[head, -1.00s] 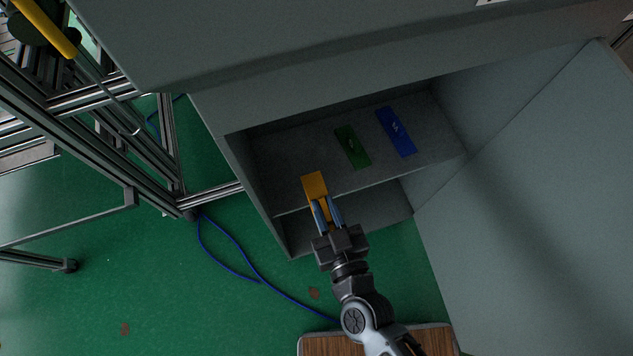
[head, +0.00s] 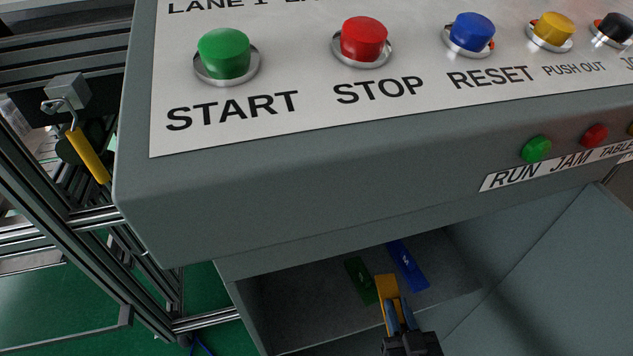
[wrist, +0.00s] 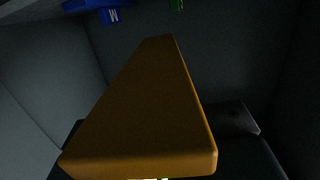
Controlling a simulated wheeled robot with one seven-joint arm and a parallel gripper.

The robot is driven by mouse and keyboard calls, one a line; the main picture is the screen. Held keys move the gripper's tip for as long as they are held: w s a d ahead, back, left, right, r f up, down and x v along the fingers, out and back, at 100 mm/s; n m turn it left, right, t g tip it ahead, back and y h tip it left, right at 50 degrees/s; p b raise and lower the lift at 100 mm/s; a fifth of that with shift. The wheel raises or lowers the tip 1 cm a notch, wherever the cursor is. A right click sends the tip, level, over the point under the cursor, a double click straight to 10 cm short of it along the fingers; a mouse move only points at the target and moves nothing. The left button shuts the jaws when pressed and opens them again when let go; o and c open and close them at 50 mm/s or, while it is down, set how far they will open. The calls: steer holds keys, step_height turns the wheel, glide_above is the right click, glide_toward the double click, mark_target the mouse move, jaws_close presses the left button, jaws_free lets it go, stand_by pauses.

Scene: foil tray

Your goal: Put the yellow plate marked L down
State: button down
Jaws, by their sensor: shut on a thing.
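The yellow plate (head: 384,288) is in my gripper (head: 400,318), inside the open compartment under the control panel. It also fills the middle of the wrist view (wrist: 145,110). My gripper is shut on its near end. No letter shows on the faces I see. In the head view the plate appears between a green plate (head: 360,279) and a blue plate (head: 408,268), overlapping their near parts. I cannot tell whether it touches the shelf (head: 310,312). In the wrist view the blue plate (wrist: 95,6) and a bit of green (wrist: 177,5) show at the top edge.
The control panel (head: 330,190), with several coloured buttons, overhangs the compartment. An open door (head: 560,270) stands at the right. Metal framing (head: 70,200) is at the left. The shelf left of the green plate is bare.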

steer(key=w+d+m+h, duration=0.1)
steer(key=w+d, duration=0.2)
steer(key=d, duration=0.2)
steer(key=shift+w+d+r, duration=0.3)
steer(key=shift+d, duration=0.05)
steer(key=shift+a, duration=0.15)
steer(key=s+a+n+y, duration=0.3)
steer(key=s+a+y, duration=0.1)
steer(key=s+a, duration=1)
steer(key=a, duration=0.3)
steer(key=shift+s+a+f+g, duration=0.15)
steer(key=shift+a+f+g, duration=0.1)
steer(key=shift+a+g, duration=0.05)
